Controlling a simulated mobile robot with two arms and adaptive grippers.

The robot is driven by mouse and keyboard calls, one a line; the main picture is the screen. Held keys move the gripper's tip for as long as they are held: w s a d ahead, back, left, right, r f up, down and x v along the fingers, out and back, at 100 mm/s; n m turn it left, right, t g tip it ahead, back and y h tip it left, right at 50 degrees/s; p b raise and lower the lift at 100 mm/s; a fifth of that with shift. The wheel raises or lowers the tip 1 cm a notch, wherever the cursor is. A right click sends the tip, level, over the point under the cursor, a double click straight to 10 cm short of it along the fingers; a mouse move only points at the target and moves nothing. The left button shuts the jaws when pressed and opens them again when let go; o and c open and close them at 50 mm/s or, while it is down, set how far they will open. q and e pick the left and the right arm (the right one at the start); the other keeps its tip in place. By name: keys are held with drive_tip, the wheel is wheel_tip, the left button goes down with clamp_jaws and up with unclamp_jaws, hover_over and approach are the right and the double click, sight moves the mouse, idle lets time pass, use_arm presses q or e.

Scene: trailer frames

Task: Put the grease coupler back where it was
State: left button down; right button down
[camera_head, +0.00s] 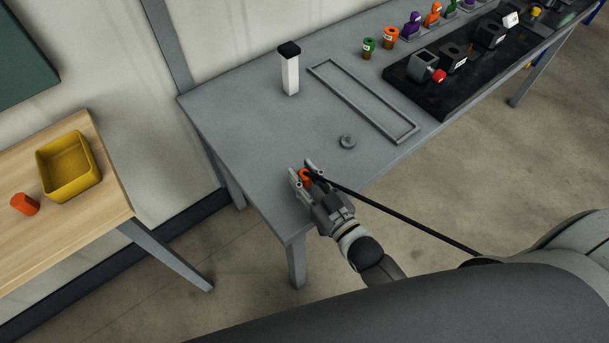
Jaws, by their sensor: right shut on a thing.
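My right gripper (304,174) is over the near left part of the grey table (245,120). It is shut on a small orange piece (305,176), which I take to be the grease coupler. The fingers hide much of it. A thin black hose or rod (400,214) runs from the gripper down to the right. I cannot tell whether the orange piece touches the table. A small grey round piece (347,142) lies on the table, to the upper right of the gripper. My left gripper is out of view.
A white post with a black cap (290,74) stands behind. A rectangular grey frame (375,104) lies on the table. A black mat (440,105) with several devices is farther right. A wooden table (95,215) at left holds a yellow bin (68,165) and an orange piece (25,204).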

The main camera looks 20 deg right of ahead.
drive_tip(key=c, duration=1.1)
unclamp_jaws()
drive_tip(key=shift+f, duration=0.1)
